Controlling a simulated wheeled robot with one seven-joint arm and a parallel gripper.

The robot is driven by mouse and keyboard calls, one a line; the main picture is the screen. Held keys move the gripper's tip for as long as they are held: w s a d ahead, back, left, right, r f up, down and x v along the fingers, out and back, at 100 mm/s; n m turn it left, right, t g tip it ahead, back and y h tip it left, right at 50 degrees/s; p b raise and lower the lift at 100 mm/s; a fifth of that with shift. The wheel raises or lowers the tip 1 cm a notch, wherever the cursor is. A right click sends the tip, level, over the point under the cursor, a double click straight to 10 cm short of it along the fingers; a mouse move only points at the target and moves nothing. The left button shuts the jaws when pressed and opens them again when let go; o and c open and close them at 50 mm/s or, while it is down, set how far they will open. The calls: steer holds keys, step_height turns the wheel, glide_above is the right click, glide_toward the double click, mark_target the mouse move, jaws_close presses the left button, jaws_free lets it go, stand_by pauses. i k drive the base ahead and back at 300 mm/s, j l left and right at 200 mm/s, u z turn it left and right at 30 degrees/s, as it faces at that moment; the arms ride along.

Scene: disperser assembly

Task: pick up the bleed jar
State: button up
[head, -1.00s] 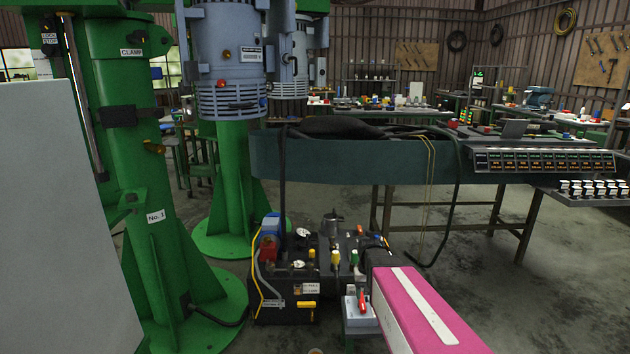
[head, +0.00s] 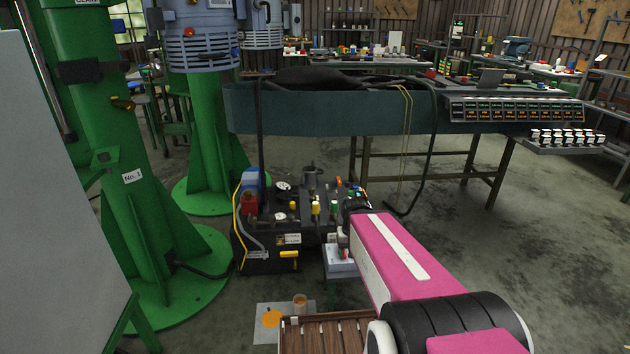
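A small amber-brown cup-like jar (head: 300,303) stands low in the head view, at the right edge of a pale grey sheet (head: 261,333) on the floor. It looks like the bleed jar, but it is too small to make out any label. A flat orange round patch (head: 272,318) lies on the sheet just left of it. My pink arm reaches in from the lower right and points toward the pump unit, up and right of the jar. My gripper is hidden beyond the arm's far end, so its fingers do not show.
A black pump unit (head: 270,258) with valves and hoses stands behind the jar. A light grey box (head: 340,259) on a green stand is beside my arm. A brown slatted top (head: 325,335) is just in front. Green columns stand left; open floor (head: 500,250) lies right.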

mark_target(301, 301)
steer(key=k, duration=1)
steer(key=z, duration=0.35)
